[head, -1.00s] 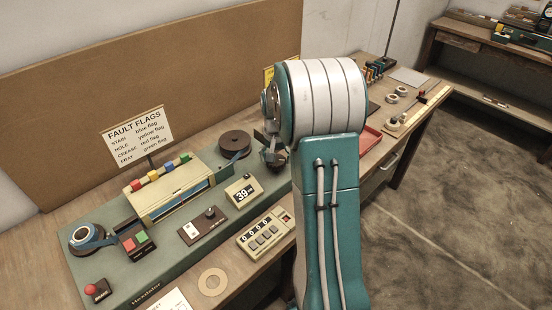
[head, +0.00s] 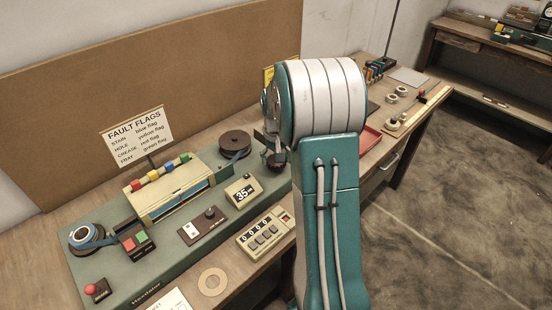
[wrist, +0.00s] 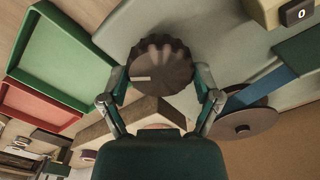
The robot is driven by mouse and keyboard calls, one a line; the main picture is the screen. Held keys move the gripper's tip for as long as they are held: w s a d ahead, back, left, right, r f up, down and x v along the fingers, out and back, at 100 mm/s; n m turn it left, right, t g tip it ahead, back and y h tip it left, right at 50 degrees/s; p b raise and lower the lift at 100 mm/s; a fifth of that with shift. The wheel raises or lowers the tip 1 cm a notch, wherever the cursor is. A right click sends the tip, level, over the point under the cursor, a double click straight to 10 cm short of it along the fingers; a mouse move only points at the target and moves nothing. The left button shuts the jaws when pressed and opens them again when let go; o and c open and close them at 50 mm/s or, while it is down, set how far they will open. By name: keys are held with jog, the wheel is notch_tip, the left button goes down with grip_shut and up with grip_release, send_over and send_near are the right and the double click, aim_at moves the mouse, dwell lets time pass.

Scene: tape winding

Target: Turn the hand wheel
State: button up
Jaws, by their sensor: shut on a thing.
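The hand wheel (wrist: 162,60) is a dark, ribbed knob with a short white mark on its face, clear in the wrist view. My gripper (wrist: 160,84) has one finger on each side of it and is shut on its rim. A small display (head: 243,194) on the machine reads 35.
A dark reel (head: 235,144) sits close left of my gripper; blue tape shows by it in the wrist view. A green tray (wrist: 62,50) and a red tray (wrist: 38,108) lie on the other side. A cream box with coloured flags (head: 170,190) stands further left.

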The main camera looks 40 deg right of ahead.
jog(key=o, duration=0.9)
jog(key=shift+f, duration=0.1)
jog(key=shift+r, duration=0.2)
notch_tip(320, 180, up, 12)
jog(key=shift+w+f, duration=0.1)
jog(key=shift+f, duration=0.1)
